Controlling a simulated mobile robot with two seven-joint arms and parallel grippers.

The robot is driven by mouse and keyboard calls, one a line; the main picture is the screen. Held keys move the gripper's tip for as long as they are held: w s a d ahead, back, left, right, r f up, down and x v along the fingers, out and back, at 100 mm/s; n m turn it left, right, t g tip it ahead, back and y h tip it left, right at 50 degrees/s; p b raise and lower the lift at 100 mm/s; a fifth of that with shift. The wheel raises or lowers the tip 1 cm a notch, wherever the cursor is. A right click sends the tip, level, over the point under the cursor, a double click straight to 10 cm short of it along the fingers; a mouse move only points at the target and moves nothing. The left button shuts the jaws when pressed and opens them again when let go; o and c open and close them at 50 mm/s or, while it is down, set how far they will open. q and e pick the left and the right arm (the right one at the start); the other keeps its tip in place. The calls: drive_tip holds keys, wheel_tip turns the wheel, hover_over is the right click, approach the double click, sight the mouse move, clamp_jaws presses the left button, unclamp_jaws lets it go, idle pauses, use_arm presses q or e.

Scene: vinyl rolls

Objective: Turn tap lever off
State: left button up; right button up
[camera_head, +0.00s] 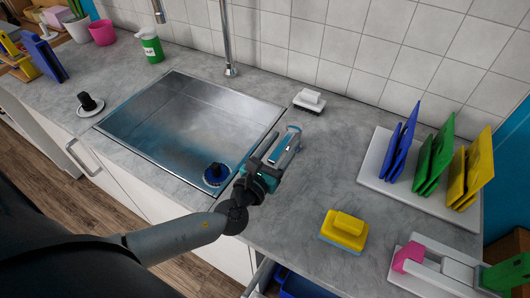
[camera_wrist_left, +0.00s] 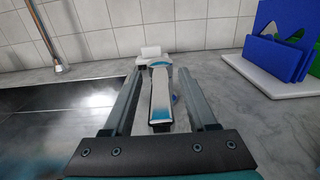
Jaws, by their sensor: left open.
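The metal tap post (camera_head: 228,45) stands upright behind the sink, and part of it shows at the upper left of the left wrist view (camera_wrist_left: 48,35). A shorter metal piece (camera_head: 158,10) shows at the top edge; I cannot tell which part is the lever. My left gripper (camera_head: 282,143) is open above the counter at the sink's right edge, clear of the tap post. In the left wrist view, a long white and teal piece (camera_wrist_left: 160,92) shows between its fingers; I cannot tell whether they touch it. My right gripper is not in view.
A white soap block (camera_head: 310,98) sits behind my gripper. A yellow sponge (camera_head: 344,229) and a rack (camera_head: 375,165) with coloured boards stand right. Tiled wall (camera_head: 350,40) closes the back.

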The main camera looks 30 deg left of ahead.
use_arm(q)
drive_tip(key=s, duration=0.9)
drive_tip(key=s+b, duration=0.1)
drive_tip(key=s, duration=0.4)
drive_tip(key=shift+s+a, duration=0.2)
drive_tip(key=shift+a, duration=0.1)
